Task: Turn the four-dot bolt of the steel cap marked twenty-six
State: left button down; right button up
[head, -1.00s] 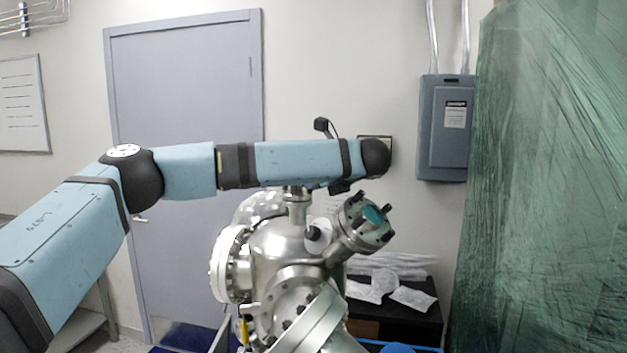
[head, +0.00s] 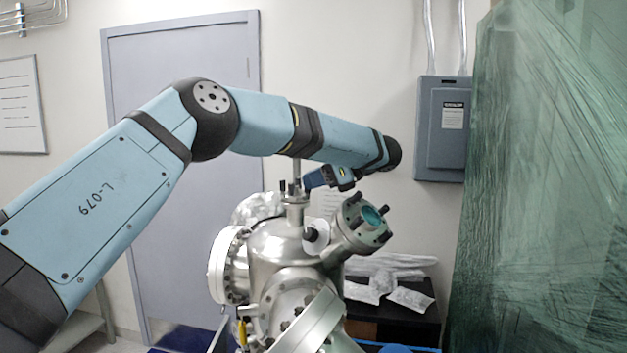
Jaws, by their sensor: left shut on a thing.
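A steel vacuum chamber (head: 275,250) stands at bottom centre. A small steel cap (head: 295,199) sits on its upright top port, with a dark bolt (head: 283,187) standing at its left side. My left gripper (head: 307,188) comes down from the right under my arm to the cap's right edge. It is shut on what looks like a bolt there; the fingers hide most of it. An angled port (head: 362,225) with a teal window and dark bolts points up right. Number marks and dots on the bolts are too small to read. My right gripper is out of view.
A large side flange (head: 225,265) and a front flange (head: 305,325) project from the chamber. Wrapped parts lie on a black box (head: 405,318) behind it. Green plastic sheeting (head: 550,180) hangs at right. A grey electrical box (head: 442,128) is on the wall.

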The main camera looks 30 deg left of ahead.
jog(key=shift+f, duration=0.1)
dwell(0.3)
pick_arm(q)
jog(key=c, duration=1.1)
grip_release()
jog(key=s+d+r+m+t+h+b, duration=0.25)
jog(key=s+d+r+m+t, duration=0.25)
jog(key=s+d+m+t, duration=0.55)
jog(key=d+r+t+h, duration=0.3)
jog(key=d+r+h, duration=0.1)
jog(key=r, duration=0.6)
jog(key=w+d+r+m+t+h+p, duration=0.1)
jog(key=d+r+t+h, duration=0.3)
jog(key=r, duration=0.5)
jog(key=shift+w+r, duration=0.3)
jog(key=shift+r, duration=0.1)
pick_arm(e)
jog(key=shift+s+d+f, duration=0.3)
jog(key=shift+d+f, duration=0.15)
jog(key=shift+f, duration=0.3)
